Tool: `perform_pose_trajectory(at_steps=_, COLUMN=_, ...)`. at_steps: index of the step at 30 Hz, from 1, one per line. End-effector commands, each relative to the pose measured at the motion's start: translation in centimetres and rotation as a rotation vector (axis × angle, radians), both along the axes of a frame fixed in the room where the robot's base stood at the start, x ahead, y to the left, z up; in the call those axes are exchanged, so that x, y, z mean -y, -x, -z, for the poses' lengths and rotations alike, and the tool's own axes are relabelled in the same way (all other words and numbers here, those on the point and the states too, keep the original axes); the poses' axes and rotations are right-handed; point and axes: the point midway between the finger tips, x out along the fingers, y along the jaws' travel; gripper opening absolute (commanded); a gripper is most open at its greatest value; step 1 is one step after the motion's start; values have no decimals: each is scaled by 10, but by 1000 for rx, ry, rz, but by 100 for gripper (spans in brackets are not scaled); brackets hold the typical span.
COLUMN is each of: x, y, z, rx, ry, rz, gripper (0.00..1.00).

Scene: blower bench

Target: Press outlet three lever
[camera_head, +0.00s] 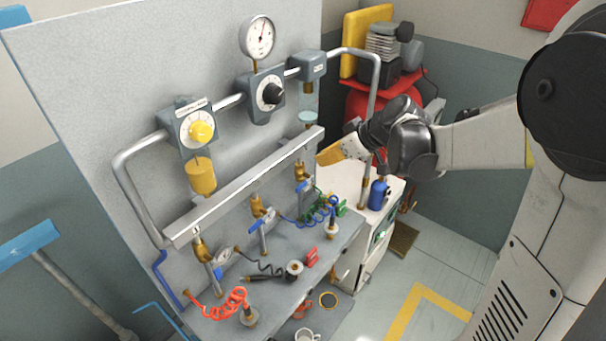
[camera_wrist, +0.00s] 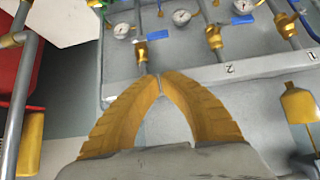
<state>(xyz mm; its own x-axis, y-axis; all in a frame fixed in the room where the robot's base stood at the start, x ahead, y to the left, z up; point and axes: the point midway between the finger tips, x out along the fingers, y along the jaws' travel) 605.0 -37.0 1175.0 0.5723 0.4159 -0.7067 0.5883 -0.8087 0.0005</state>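The outlet three valve is the brass fitting (camera_head: 301,172) at the far right end of the grey rail, with a blue lever (camera_head: 303,187) below it. In the wrist view, which looks upside down, the left-hand brass valve (camera_wrist: 141,50) has its blue lever (camera_wrist: 157,36) just beyond my fingertips. No label shows beside it; my fingers cover part of the rail there. My gripper (camera_head: 320,158) has yellow fingers and is near the rail's right end. In the wrist view my gripper (camera_wrist: 161,77) has its tips together with nothing visible between them, apart from the lever.
The outlet two valve (camera_wrist: 214,38) and its blue lever (camera_wrist: 243,19) are to the right in the wrist view. The pipe (camera_head: 374,80) comes down near my gripper. A blue bottle (camera_head: 378,195) stands on the white cabinet. Coiled hoses (camera_head: 225,303) lie on the bench.

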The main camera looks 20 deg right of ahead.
Motion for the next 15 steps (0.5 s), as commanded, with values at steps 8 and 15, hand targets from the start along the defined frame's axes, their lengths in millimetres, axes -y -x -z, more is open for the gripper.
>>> perform_pose_trajectory(at_steps=8, x=-13, y=-17, z=23, rx=0, ry=1, rz=-2, gripper=0)
perform_pose_trajectory(at_steps=15, x=-35, y=-47, z=60, rx=0, ry=1, rz=-2, gripper=0)
